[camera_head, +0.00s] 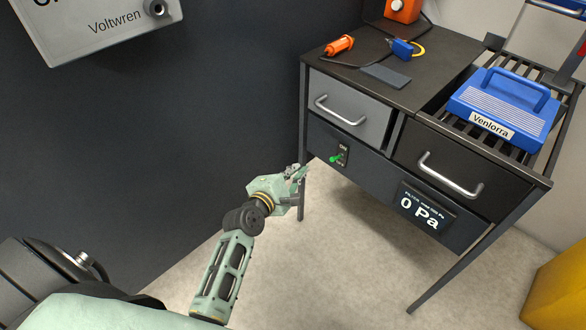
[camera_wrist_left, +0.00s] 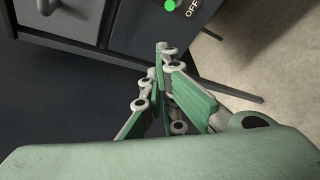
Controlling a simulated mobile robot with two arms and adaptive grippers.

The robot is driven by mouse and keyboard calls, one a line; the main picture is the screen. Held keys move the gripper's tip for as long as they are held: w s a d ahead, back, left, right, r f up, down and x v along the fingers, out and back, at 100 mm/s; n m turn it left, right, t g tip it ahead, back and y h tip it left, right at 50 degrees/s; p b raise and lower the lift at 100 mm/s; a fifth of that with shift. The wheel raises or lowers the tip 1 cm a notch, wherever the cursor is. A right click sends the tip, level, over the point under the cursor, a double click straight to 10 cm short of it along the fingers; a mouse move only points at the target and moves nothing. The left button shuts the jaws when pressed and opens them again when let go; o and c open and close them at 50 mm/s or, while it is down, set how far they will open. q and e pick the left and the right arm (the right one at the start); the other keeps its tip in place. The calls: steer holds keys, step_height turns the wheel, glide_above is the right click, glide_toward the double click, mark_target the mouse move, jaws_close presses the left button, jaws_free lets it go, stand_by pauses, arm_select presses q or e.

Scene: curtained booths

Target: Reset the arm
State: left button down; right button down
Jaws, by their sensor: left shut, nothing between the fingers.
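My left arm comes in from the lower left in the head view. Its green and grey left gripper (camera_head: 300,172) hangs in the air at the table's left front leg, below the drawers. The left wrist view shows the left gripper (camera_wrist_left: 162,50) with its fingertips together and nothing between them. A green ON/OFF switch (camera_head: 338,158) sits on the table's front panel just right of the gripper; its green knob also shows in the left wrist view (camera_wrist_left: 170,5). My right gripper does not show in either view.
The dark table (camera_head: 430,50) has a grey drawer (camera_head: 349,106) and a dark drawer (camera_head: 440,165), both closed. A display reading 0 Pa (camera_head: 425,208) is below. A blue Venlorra case (camera_head: 505,105) stands on the slatted right part. Floor (camera_head: 330,260) is clear; a yellow object (camera_head: 560,290) is at right.

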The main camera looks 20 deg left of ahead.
arm_select(q)
steer(key=shift+s+r, duration=0.1)
steer(key=shift+s, duration=0.1)
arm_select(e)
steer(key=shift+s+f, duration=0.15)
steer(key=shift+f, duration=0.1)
